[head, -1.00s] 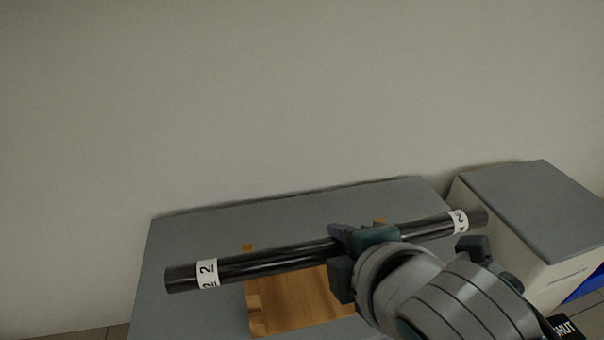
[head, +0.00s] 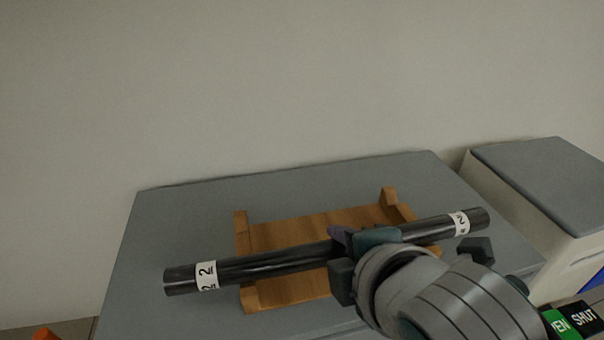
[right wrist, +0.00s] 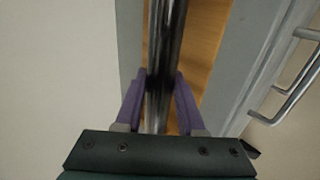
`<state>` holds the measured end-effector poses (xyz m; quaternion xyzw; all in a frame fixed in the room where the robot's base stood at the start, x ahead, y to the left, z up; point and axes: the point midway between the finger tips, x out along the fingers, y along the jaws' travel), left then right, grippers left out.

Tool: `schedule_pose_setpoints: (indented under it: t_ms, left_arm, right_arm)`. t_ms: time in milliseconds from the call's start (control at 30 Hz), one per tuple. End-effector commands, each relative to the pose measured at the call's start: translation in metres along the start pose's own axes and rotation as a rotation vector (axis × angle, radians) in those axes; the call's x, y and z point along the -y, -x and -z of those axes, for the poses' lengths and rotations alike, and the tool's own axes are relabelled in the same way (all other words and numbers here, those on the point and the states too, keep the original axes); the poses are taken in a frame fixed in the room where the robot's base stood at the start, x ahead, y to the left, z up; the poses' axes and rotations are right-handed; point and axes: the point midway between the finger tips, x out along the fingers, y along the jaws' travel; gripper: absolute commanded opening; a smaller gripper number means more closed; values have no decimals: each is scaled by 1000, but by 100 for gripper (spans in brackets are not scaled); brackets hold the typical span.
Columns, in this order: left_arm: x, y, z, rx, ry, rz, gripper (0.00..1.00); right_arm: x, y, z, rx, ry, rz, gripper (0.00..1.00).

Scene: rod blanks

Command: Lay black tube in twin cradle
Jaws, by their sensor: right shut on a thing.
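The black tube (head: 270,262) has white labels marked 2 near both ends and lies nearly level across the head view. My right gripper (head: 342,240) is shut on it near its middle. In the right wrist view the tube (right wrist: 165,50) runs between the purple fingers (right wrist: 158,92). The wooden twin cradle (head: 285,233) stands on the grey table top, with raised ends at its left and right sides. The tube crosses in front of the cradle in the picture and appears held above it. My arm hides the cradle's near right part. My left gripper is out of view.
The grey table top (head: 180,215) is bare around the cradle. A beige cabinet with a grey top (head: 545,180) stands at the right. Green and black signs (head: 575,318) show at the lower right. An orange thing (head: 44,334) shows at the lower left edge. A plain wall is behind.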

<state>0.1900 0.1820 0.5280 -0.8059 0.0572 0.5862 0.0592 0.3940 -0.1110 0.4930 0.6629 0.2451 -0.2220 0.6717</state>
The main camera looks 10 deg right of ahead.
Motion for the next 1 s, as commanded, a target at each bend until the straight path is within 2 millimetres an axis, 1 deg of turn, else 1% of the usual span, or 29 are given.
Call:
schedule_pose_setpoints:
  t_ms: [200, 233, 500, 533, 800, 867, 967, 1000]
  left_arm:
    - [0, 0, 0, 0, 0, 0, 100]
    - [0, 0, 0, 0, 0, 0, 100]
    - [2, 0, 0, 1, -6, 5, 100]
    - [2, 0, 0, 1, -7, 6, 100]
    - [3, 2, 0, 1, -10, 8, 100]
    - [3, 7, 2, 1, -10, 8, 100]
    - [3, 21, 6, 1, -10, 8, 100]
    - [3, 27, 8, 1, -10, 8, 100]
  right_arm:
    - [0, 0, 0, 0, 0, -1, 0]
    - [0, 0, 0, 0, 0, -1, 40]
    - [0, 0, 0, 0, 0, -1, 71]
    - [0, 0, 0, 0, 0, 0, 73]
    - [1, 2, 0, 1, 1, 4, 73]
    - [0, 8, 0, 1, 1, 5, 73]
    - [-3, 25, 0, 0, 2, 5, 73]
    - [-4, 34, 0, 0, 2, 4, 73]
